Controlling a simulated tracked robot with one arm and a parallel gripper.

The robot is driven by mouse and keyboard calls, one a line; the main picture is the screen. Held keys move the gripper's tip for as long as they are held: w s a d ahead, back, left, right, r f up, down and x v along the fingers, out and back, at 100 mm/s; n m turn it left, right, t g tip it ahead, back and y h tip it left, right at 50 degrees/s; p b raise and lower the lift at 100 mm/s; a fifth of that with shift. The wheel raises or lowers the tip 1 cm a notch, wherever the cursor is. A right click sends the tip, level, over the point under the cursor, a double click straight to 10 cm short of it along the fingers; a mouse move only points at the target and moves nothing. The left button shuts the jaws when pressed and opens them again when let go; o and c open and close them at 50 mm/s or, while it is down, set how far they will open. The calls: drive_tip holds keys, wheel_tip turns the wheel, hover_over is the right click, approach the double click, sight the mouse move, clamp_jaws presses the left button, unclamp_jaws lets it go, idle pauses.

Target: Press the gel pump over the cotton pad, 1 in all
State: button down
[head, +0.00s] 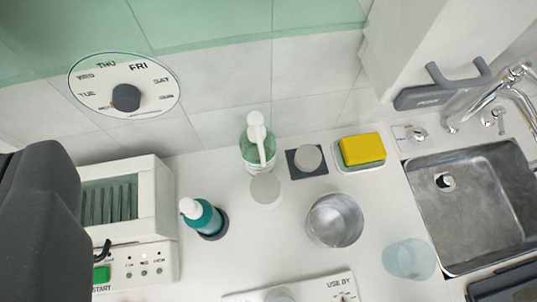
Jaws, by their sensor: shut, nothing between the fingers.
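A clear pale-green pump bottle (257,153) with a white pump head stands upright near the back wall. Its long spout points toward the front, toward a flat whitish round pad (265,190), which looks like the cotton pad, on the counter just in front. A second, teal bottle (211,220) with a white pump top stands to the left on a dark round base. No label shows which bottle holds gel. My gripper (42,215) is the dark grey shape at the left edge, shut and apart from both bottles in the picture. Its fingertips are not clearly seen.
A grey disc on a dark square (308,173), a yellow-green sponge (362,150) on a dish, a metal cup (334,220) and a translucent cup (410,259) stand to the right. A sink (440,240) is at far right. A white appliance (150,254) is at left.

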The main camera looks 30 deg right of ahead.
drive_tip(key=w+d+f+m+g+p, duration=0.25)
drive_tip(key=w+d+f+p, duration=0.2)
drive_tip(key=d+f, duration=0.55)
drive_tip(key=m+p, duration=0.3)
approach(260, 125)
drive_tip(key=v, duration=0.4)
drive_tip(key=shift+s+d, duration=0.1)
drive_tip(key=shift+d, duration=0.05)
drive_tip(key=p+x, duration=0.1)
drive_tip(key=x, duration=0.9)
drive_tip(key=shift+r, duration=0.1)
wheel_tip(260, 125, down, 2)
drive_tip(key=shift+f+b, duration=0.2)
drive_tip(key=shift+b, duration=1.05)
